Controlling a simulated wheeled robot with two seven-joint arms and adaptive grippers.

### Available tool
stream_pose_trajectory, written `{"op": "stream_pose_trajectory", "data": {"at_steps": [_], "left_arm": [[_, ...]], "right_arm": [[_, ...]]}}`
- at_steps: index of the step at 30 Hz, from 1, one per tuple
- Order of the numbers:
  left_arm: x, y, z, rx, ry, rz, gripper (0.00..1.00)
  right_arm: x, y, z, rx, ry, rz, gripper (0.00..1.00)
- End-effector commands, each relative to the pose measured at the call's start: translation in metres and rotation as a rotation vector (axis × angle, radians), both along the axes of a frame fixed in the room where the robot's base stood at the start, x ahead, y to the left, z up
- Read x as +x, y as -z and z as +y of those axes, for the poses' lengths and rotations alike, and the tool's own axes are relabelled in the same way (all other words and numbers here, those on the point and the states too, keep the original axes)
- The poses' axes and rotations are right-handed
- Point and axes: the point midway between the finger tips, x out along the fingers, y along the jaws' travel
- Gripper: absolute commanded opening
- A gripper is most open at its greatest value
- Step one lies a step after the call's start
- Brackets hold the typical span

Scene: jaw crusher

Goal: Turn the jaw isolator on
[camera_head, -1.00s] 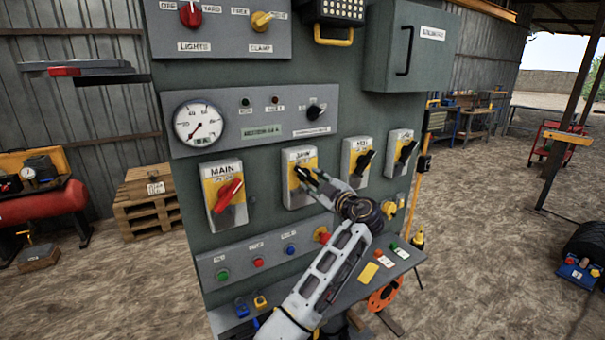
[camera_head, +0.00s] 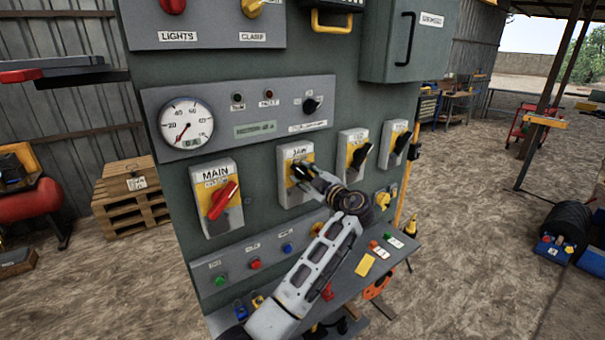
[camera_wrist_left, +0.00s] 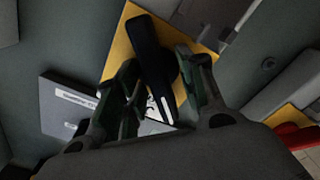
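The jaw isolator (camera_head: 294,196) is a grey box with a yellow plate on the panel, right of the MAIN isolator. Its black handle (camera_wrist_left: 152,62) shows in the wrist view, standing at a tilt across the yellow plate (camera_wrist_left: 118,62). My left gripper (camera_head: 304,172) is at this handle in the head view and hides part of it. In the wrist view, the left gripper's fingers (camera_wrist_left: 162,78) stand apart on either side of the handle. A narrow gap shows by the right finger; I cannot tell whether the left finger touches. My right gripper is not in view.
The MAIN isolator (camera_head: 217,198) has a red handle. Two more isolators with black handles (camera_head: 353,152) (camera_head: 394,145) stand to the right. A gauge (camera_head: 186,124) is above. Push buttons (camera_head: 255,264) and a shelf (camera_head: 352,275) lie below, close to my left arm.

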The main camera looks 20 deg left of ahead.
Motion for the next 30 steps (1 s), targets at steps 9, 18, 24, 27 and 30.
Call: {"op": "stream_pose_trajectory", "data": {"at_steps": [9, 18, 24, 27, 30], "left_arm": [[0.000, 0.000, 0.000, 0.000, 0.000, 0.000, 0.30], [0.000, 0.001, 0.000, -0.001, -0.001, 0.000, 0.00], [0.000, 0.001, 0.000, 0.004, -0.001, 0.006, 0.00], [0.000, 0.001, 0.000, 0.011, -0.001, 0.015, 0.00], [0.000, 0.002, 0.000, 0.023, -0.001, 0.031, 0.00]], "right_arm": [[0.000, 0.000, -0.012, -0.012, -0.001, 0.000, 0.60], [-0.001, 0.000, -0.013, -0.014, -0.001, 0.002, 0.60], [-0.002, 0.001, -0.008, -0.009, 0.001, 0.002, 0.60], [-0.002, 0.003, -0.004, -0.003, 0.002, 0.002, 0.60], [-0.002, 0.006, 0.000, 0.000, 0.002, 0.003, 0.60]]}}
